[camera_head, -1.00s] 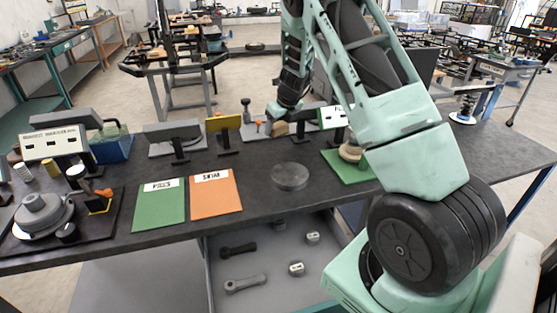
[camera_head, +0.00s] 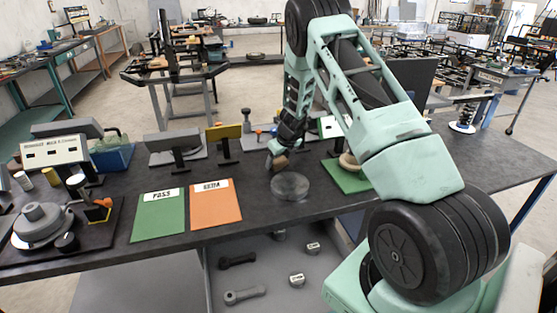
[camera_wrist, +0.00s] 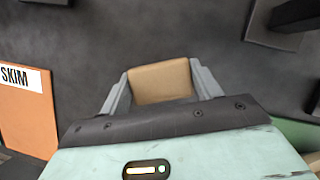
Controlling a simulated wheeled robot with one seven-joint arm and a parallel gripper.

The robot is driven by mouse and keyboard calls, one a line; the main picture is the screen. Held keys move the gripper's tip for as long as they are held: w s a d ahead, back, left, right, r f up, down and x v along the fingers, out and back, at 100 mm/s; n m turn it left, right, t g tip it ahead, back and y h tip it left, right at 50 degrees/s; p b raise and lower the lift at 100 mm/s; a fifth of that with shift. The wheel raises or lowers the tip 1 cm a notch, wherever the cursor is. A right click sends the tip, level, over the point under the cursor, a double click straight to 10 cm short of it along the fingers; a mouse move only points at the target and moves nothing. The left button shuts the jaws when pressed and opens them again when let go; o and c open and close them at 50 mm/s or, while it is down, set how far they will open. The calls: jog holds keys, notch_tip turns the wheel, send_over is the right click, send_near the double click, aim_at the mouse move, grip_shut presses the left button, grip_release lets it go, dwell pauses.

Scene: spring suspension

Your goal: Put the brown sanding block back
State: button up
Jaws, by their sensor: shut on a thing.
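The brown sanding block (camera_wrist: 160,82) is between the two grey fingers of my gripper (camera_wrist: 161,86) in the wrist view, with its broad tan face showing. The fingers press on its left and right sides. In the head view the block (camera_head: 280,164) is small and partly covered by my gripper (camera_head: 276,162). It is just behind the round glassy disc (camera_head: 290,186) on the dark workbench (camera_head: 330,205). I cannot tell how high the block is above the bench.
A green PASS sheet (camera_head: 158,215) and an orange sheet (camera_head: 215,207) lie left of the disc. A green mat (camera_head: 345,178) with a round tan item lies right. Behind stand a yellow-topped stand (camera_head: 224,133) and a grey-topped stand (camera_head: 176,142). An open drawer (camera_head: 265,265) is below.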

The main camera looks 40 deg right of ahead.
jog(key=shift+f, duration=0.1)
jog(key=o, duration=1)
jog(key=shift+c, duration=0.2)
